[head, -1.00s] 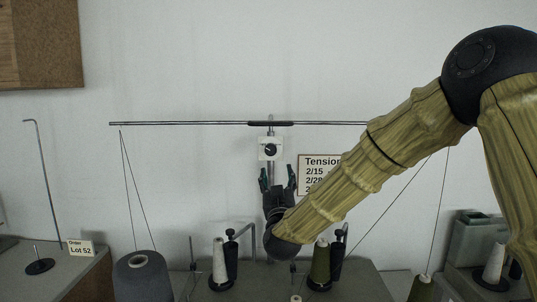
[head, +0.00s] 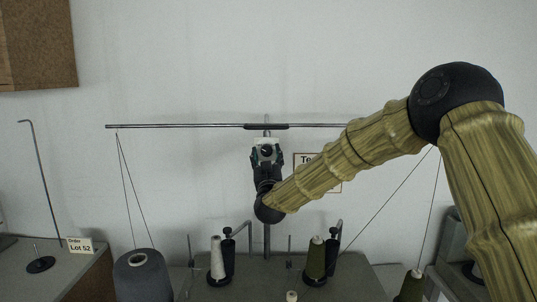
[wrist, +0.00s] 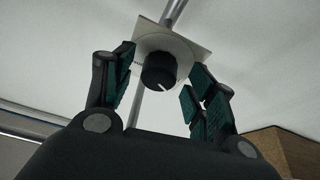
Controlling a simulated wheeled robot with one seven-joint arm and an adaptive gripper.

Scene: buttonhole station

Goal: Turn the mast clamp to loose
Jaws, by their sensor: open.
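The mast clamp is a black round knob (wrist: 158,72) with a white pointer line, on a pale square plate (wrist: 183,47) fixed to the thin metal mast (wrist: 171,12). In the wrist view the pointer line is at the knob's lower right edge. In the head view the plate (head: 266,143) sits just below the crossbar, partly hidden by my gripper. My gripper (wrist: 160,88) is open, its green-padded fingers on either side of the knob with gaps on both sides. I cannot tell its exact distance from the knob. It also shows in the head view (head: 266,158).
A long crossbar (head: 180,126) tops the mast, with threads hanging to a grey cone (head: 143,276) at left. A white cone (head: 217,262) and an olive cone (head: 316,260) stand on the table below. A sign (head: 303,160) right of the mast is partly behind my arm.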

